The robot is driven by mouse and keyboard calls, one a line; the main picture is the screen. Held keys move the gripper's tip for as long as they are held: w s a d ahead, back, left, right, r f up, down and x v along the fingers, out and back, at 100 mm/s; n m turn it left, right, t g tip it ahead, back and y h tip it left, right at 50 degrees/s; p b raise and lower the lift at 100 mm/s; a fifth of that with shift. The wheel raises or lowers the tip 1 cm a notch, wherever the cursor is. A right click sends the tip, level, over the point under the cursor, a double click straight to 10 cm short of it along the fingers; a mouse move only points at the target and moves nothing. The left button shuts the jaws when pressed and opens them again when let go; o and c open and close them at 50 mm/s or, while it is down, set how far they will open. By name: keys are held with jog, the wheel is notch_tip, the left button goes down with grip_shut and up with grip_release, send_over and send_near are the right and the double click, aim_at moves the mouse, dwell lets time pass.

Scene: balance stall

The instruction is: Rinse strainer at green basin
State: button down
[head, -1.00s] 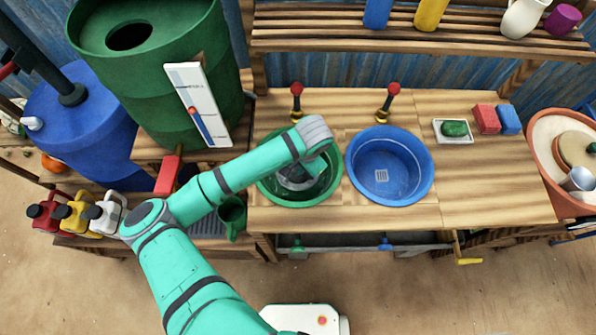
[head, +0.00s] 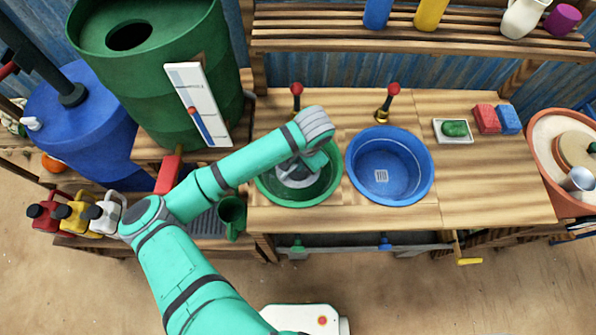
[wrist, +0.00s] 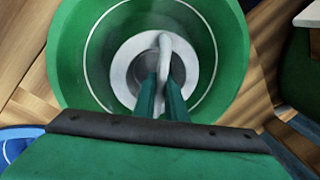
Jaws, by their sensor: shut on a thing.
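The green basin (head: 268,194) is set in the wooden counter, left of the blue basin. My gripper (head: 299,172) is inside its rim, pointing down, and partly hidden by my wrist in the head view. In the wrist view my gripper (wrist: 162,88) is shut on the white upright handle of the strainer (wrist: 126,66). The strainer is a pale round piece with a grey middle, low inside the green basin (wrist: 70,62). Its pale edge also shows in the head view (head: 305,182). I cannot tell whether it touches the basin floor or whether there is water.
The blue basin (head: 411,190) stands close on the right. Two red-knobbed taps (head: 297,93) rise behind the basins. A green mug (head: 231,214) is at the left, near my forearm. A soap dish (head: 453,131) and sponges (head: 486,119) lie right; the counter's front right is clear.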

notch_tip(320, 180, up, 13)
jog(key=shift+f, duration=0.2)
dwell(1.2)
jog(key=shift+a, duration=0.1)
dwell(1.9)
jog(key=shift+r, duration=2.05)
